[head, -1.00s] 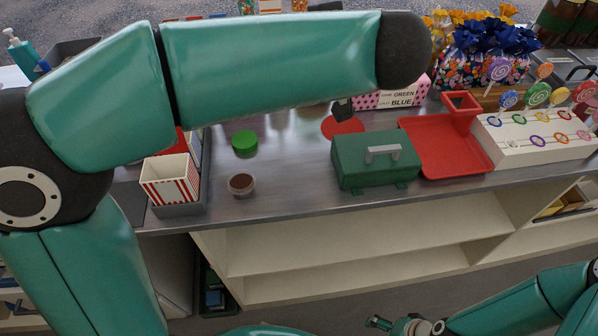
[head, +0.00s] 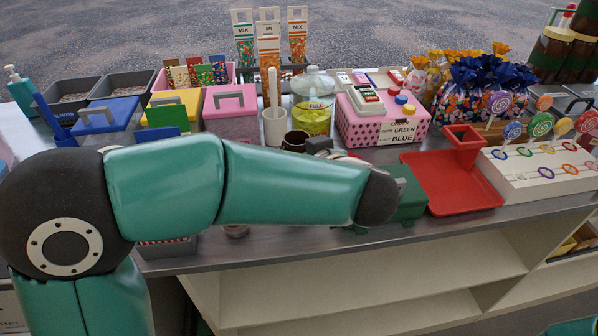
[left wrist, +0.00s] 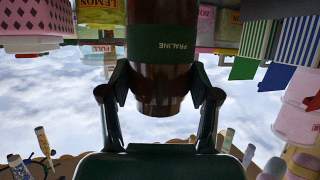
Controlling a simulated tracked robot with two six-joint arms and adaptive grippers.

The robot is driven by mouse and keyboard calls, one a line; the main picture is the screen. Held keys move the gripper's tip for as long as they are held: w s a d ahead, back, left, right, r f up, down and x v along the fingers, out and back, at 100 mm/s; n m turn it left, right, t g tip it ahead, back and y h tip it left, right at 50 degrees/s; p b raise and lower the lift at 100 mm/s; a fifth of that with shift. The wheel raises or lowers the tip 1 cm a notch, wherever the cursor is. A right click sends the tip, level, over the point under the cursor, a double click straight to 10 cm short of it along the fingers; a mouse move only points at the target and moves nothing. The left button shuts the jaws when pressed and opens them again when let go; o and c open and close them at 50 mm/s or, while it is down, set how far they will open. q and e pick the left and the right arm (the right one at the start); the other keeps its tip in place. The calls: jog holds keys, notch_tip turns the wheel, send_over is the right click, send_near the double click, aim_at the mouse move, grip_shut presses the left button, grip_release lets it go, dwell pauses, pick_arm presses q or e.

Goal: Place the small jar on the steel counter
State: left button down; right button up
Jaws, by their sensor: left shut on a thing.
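My left gripper (left wrist: 160,98) is shut on a dark brown jar (left wrist: 160,72) with a dark green band reading PRALINE. The fingers grip it from both sides in the left wrist view. In the head view, a dark brown vessel (head: 296,141), apparently this jar, shows behind my left forearm, beside the dark end of my left gripper (head: 319,145). The forearm hides much of the steel counter (head: 285,246); whether the jar touches it I cannot tell. My right gripper is out of view.
A white cup (head: 274,126) and a clear jar marked FULL (head: 312,104) stand close to the brown vessel. A small round tub (head: 236,231) is mostly hidden.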

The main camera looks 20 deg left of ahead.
pick_arm(q)
jog(key=shift+f+b, duration=0.5)
jog(key=shift+f, duration=1.5)
jog(key=shift+f, duration=0.1)
jog(key=shift+c, duration=1.2)
grip_release()
jog(key=p+v, duration=0.1)
jog(key=v, duration=1.1)
jog(key=shift+p, duration=0.3)
